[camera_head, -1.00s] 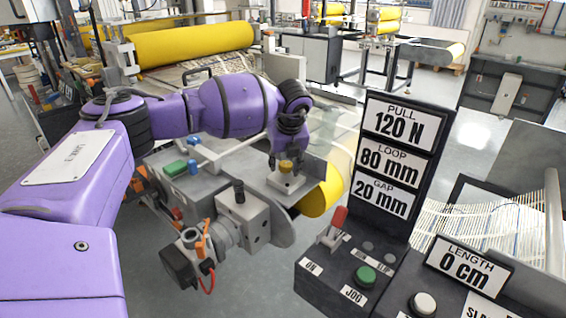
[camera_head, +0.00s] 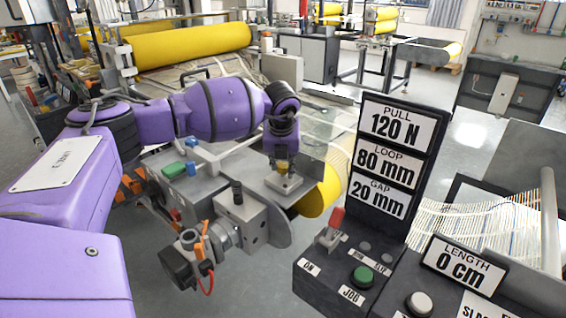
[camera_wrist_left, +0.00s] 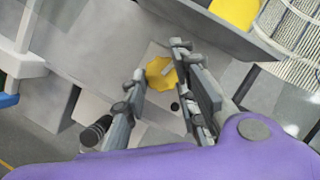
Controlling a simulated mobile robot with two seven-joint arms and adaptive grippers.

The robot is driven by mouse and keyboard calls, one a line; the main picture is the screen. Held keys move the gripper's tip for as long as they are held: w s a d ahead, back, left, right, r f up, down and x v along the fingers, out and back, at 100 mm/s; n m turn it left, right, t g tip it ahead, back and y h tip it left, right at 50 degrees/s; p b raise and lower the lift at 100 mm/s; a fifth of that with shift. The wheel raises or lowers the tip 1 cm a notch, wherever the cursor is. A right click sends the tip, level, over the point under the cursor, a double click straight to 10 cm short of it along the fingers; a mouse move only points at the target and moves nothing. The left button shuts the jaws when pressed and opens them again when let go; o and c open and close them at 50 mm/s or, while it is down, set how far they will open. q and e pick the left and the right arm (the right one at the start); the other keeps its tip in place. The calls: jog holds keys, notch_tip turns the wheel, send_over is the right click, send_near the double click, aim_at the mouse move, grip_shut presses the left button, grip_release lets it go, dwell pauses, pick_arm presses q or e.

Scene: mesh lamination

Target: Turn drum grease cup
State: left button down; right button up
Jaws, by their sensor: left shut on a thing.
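The drum grease cup is a small yellow knob (camera_head: 282,167) on a grey block at the end of the drum machine. It also shows in the left wrist view as a yellow scalloped cap (camera_wrist_left: 159,75). My left gripper (camera_head: 282,160) points down over the cup, its fingers shut on it from two sides. In the left wrist view the two fingers (camera_wrist_left: 161,66) stand on either side of the cap, which partly hides behind the right finger. My right gripper is not in view.
Right of the cup stands a dark control panel (camera_head: 350,215) with a red lever (camera_head: 337,216) and a green button (camera_head: 363,276). A grey housing with a motor (camera_head: 182,262) sits in front. A yellow roller (camera_head: 332,188) lies just right of the cup.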

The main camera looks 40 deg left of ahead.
pick_arm(q)
jog(key=shift+s+a+f+m+h, duration=0.15)
jog(key=shift+a+m+h, duration=0.3)
jog(key=shift+m, duration=0.75)
jog(key=shift+a+m+h, duration=0.2)
jog(key=shift+m+h, duration=0.15)
jog(key=shift+m, duration=0.85)
jog(key=shift+m+t, duration=0.3)
jog(key=shift+m, duration=0.1)
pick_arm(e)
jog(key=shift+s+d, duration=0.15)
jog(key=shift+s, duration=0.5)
pick_arm(q)
jog(key=shift+a, duration=0.1)
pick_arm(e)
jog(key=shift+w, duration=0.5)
pick_arm(q)
jog(key=c, duration=1.6)
grip_release()
jog(key=shift+o, duration=0.2)
jog(key=shift+h, duration=0.3)
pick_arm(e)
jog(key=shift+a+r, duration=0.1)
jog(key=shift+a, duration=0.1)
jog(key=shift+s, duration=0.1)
